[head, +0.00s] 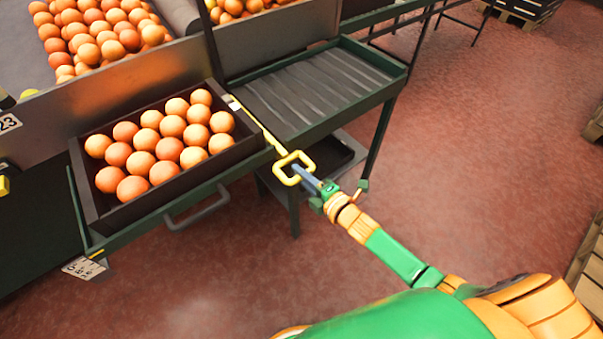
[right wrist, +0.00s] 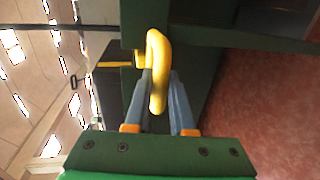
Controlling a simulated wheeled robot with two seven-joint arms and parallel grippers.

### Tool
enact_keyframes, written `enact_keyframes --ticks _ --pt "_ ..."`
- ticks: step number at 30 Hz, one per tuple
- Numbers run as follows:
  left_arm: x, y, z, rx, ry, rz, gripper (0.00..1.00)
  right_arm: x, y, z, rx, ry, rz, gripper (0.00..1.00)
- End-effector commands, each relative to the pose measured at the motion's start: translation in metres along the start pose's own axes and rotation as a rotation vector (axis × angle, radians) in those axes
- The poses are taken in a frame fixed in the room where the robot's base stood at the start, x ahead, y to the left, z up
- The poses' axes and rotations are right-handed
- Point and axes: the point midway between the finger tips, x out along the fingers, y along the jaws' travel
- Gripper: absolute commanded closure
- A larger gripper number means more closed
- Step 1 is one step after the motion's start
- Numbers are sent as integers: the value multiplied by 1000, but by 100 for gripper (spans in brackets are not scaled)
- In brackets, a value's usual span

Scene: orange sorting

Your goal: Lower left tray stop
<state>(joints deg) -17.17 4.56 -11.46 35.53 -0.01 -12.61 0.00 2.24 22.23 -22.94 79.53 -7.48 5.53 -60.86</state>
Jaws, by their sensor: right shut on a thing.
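The tray stop is a yellow bar (head: 262,130) along the right side of the orange tray, with a yellow loop handle (head: 284,176) at its near end. The handle also shows in the right wrist view (right wrist: 156,50). My right gripper (head: 300,170) is shut on the handle; its two grey fingers (right wrist: 162,82) sit around one side of the loop. A dark tray (head: 152,200) full of oranges rests on the left stand, its right wall next to the bar. My left gripper is not in view.
An empty ribbed roller stand (head: 325,85) with a green frame lies right of the bar. A dark lower shelf (head: 338,158) sits beneath it. More oranges (head: 95,30) lie behind a metal wall (head: 150,75). The red floor at right is open, with pallets at its edge.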

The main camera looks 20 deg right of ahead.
Motion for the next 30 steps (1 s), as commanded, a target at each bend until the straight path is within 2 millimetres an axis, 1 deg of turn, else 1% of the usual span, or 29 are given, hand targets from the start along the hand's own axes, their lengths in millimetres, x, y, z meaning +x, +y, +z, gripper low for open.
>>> enact_keyframes --ticks 1,4,8,9,11,12,19,21,23,30 --pt "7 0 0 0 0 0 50 1 -11 0 1 -2 -12 100" --pt "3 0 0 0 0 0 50 0 -8 0 1 -2 -15 100" --pt "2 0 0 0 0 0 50 0 -10 0 1 -2 -19 100" --pt "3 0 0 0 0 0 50 -1 -10 0 1 -3 -20 70" --pt "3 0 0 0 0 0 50 0 -9 0 1 -3 -19 53" --pt "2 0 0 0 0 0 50 0 -9 0 1 -2 -17 48" --pt "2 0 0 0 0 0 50 0 -6 0 1 -2 -11 48" --pt "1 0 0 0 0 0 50 -3 -6 0 1 -3 -12 48" --pt "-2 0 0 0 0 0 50 -10 -5 0 2 -3 -12 48" --pt "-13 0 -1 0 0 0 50 -53 -5 0 1 -2 -16 48"
